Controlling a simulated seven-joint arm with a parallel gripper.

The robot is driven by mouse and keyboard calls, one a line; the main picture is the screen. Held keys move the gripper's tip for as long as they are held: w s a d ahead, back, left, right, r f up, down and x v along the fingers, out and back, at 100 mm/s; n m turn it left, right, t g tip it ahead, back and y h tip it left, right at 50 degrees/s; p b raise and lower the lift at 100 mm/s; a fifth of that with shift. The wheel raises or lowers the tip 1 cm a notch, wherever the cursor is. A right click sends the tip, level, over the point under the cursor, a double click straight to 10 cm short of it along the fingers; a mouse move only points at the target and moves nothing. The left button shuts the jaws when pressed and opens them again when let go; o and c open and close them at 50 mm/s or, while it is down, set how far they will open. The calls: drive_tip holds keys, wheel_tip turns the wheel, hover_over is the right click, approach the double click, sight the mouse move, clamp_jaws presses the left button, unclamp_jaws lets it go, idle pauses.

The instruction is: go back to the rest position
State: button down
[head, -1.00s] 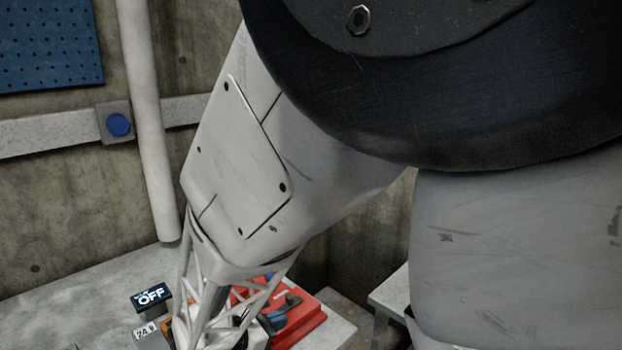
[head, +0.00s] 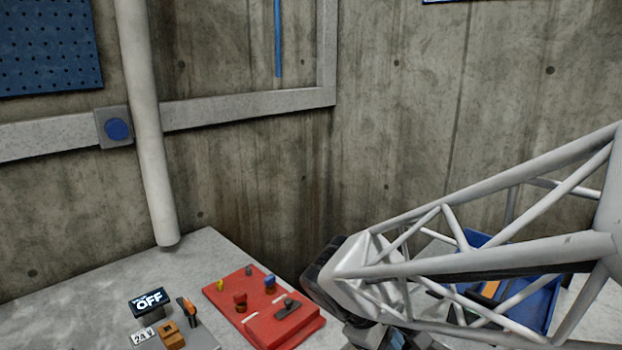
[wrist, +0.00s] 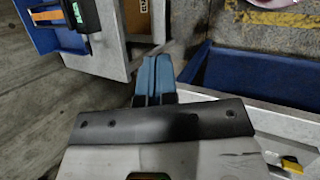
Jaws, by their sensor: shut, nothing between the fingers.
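My gripper (wrist: 155,80) shows in the wrist view as two blue fingers lying side by side, shut with nothing between them. It hangs over a gap between grey work surfaces, with the floor below. In the head view my pale lattice arm link reaches in from the right, and the gripper end is at the bottom edge, partly cut off. It is to the right of the red control panel (head: 262,310) and apart from it.
A small black OFF display (head: 150,301) and an orange block (head: 171,332) stand left of the red panel. A blue tray (head: 545,300) lies behind my arm. In the wrist view, a blue bin (wrist: 250,75) is at right. A pale pipe (head: 150,150) stands by the wall.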

drive_tip(key=s+d+r+m+t+y, duration=0.1)
drive_tip(key=s+d+r+m+y, duration=0.3)
drive_tip(key=s+m, duration=0.5)
drive_tip(key=shift+s+d+r+m+t+y, duration=0.15)
drive_tip(key=shift+d+r+m+t+y, duration=0.3)
drive_tip(key=shift+r+y, duration=0.6)
